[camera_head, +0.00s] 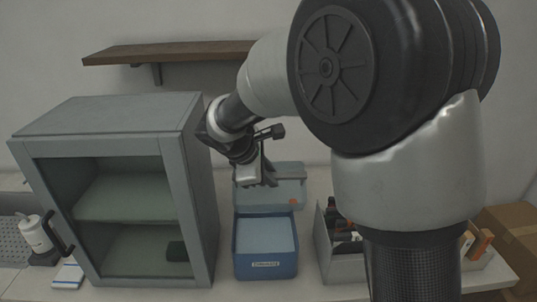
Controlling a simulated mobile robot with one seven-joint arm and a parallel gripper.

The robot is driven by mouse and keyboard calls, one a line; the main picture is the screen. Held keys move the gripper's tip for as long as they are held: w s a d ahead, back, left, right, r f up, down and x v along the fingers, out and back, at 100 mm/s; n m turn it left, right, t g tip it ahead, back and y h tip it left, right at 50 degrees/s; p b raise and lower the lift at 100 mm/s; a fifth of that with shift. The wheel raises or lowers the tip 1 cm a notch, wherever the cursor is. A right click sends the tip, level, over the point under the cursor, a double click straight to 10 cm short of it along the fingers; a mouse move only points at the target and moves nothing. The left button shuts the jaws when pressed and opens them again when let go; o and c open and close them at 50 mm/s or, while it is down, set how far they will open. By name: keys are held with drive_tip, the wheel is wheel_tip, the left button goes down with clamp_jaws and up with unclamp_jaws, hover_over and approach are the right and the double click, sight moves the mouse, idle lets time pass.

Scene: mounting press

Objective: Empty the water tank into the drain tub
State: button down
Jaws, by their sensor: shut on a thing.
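An open blue tub (267,268) with a white label on its front stands on the table in the middle; it looks like the drain tub. Its inside is pale blue, and I cannot tell whether that is water or its floor. Just behind and above it is a grey-blue box-like thing (286,190) with a small red mark, which looks like the water tank. My gripper (259,184) is at the left part of this tank, pointing down, and appears shut on it. The fingertips are small and dark, so the exact grip is unclear. I cannot tell the tank's tilt.
A grey cabinet (194,208) with an open front and a shelf stands left of the tub. A metal bin (343,270) with bottles and tools stands to the right, partly behind my arm. A white bottle (36,236) is at far left, a cardboard box (515,225) at far right. A wooden shelf (165,52) is above.

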drive_tip(key=r+g+p, duration=0.1)
drive_tip(key=p, duration=0.2)
drive_tip(key=shift+w+r, duration=0.1)
drive_tip(key=shift+w, duration=0.25)
drive_tip(key=shift+w+g+p, duration=0.3)
drive_tip(key=shift+g+p, duration=0.2)
drive_tip(key=shift+p, duration=0.45)
drive_tip(key=shift+w+r+n+g+b, duration=0.3)
drive_tip(key=shift+w+r+g, duration=0.25)
drive_tip(key=shift+g, duration=0.4)
drive_tip(key=shift+w+r+n+g+b, duration=0.15)
drive_tip(key=shift+w+r+n+g, duration=0.15)
drive_tip(key=shift+r+g, duration=0.55)
drive_tip(key=shift+f, duration=0.1)
